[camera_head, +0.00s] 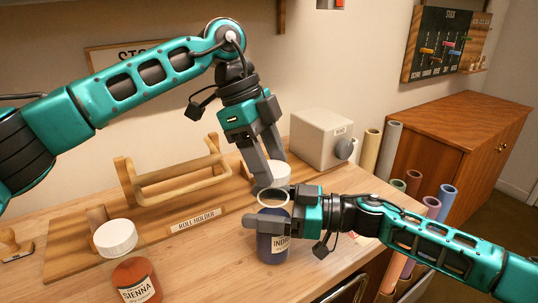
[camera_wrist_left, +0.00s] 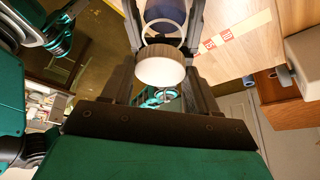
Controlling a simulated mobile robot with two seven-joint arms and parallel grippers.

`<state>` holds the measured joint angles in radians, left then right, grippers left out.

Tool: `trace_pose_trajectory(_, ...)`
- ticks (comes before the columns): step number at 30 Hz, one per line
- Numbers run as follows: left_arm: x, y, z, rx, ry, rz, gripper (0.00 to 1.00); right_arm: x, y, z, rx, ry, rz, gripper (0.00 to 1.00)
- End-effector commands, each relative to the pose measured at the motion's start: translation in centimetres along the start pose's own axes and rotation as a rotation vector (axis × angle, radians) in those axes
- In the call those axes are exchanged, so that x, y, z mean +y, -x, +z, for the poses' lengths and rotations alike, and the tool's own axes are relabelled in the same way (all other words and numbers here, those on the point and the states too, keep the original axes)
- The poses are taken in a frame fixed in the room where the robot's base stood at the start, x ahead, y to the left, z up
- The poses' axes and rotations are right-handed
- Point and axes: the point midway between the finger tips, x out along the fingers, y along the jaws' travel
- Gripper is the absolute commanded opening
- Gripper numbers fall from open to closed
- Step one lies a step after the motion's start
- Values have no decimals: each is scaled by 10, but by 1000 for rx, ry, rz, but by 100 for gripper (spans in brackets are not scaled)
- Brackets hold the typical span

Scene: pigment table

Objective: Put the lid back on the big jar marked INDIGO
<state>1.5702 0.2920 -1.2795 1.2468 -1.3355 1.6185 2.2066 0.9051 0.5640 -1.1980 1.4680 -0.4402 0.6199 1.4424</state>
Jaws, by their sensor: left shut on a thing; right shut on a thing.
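The big jar marked INDIGO (camera_head: 273,248) is dark blue and stands upright on the table, its white-rimmed mouth open. My right gripper (camera_head: 262,222) is shut on the jar near its top, and its fingers hide part of the wall. A white round lid (camera_head: 275,174) is between the fingers of my left gripper (camera_head: 270,181), which is shut on it. The lid is held just above and slightly behind the jar's mouth, apart from it. In the left wrist view the lid (camera_wrist_left: 160,67) sits between the fingers, with the white ring of the jar mouth (camera_wrist_left: 166,27) beyond it.
An orange jar marked SIENNA (camera_head: 137,284) with a white lid (camera_head: 115,237) stands at the front left. A wooden roll holder (camera_head: 178,186) is behind. A pale box (camera_head: 320,138) with a dark knob stands at the back right. Coloured rolls (camera_head: 446,196) stand beside the table.

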Motion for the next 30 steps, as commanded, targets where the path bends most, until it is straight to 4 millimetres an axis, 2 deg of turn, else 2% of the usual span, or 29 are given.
trace_pose_trajectory(2,0,-5,2,1,-1,0,31,0,0,0,-1,0,0,24)
trace_pose_trajectory(17,0,-6,2,1,-1,-1,31,0,0,0,-1,0,0,24)
trace_pose_trajectory(30,0,-21,8,1,-1,-1,31,0,0,0,-1,-1,0,24)
